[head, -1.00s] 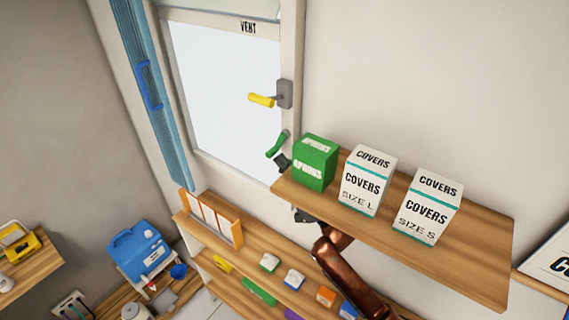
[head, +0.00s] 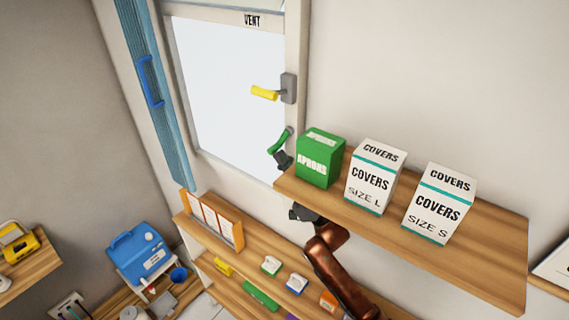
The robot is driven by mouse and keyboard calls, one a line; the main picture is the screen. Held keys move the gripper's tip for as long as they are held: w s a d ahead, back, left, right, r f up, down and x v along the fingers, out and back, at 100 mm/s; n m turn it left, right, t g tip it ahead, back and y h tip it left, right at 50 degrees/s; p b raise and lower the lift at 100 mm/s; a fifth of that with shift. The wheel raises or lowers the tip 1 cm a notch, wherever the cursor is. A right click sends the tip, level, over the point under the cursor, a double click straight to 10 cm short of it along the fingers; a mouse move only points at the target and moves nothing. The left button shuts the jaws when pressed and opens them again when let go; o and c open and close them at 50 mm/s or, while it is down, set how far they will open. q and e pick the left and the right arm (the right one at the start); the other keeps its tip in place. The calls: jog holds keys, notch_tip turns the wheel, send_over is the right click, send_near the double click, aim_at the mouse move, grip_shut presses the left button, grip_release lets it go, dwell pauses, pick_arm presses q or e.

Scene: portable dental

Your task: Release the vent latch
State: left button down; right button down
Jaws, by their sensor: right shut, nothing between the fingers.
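The vent window (head: 225,85) has a VENT label at its top and looks closed. Its latch has a yellow handle (head: 264,93) on a grey mount (head: 288,88) at the right frame. The handle points left, roughly level. My right gripper (head: 280,141), with green fingers, is shut and empty. It is below the latch, in front of the lower right frame, apart from the handle. My dark wrist shows just left of the shelf edge; part of my right arm is hidden by the shelf. My left gripper is out of view.
A wooden shelf (head: 480,248) carries a green APRONS box (head: 320,160), close right of my gripper, and two white COVERS boxes (head: 375,178). A lower shelf unit (head: 250,262) holds small items. A blue blind (head: 160,110) hangs left of the window.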

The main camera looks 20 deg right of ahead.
jog(key=shift+w+a+r+b, duration=0.15)
jog(key=shift+w+a+b, duration=0.4)
jog(key=shift+w+a, duration=0.65)
jog(key=shift+w+d, duration=0.15)
jog(key=v, duration=1.2)
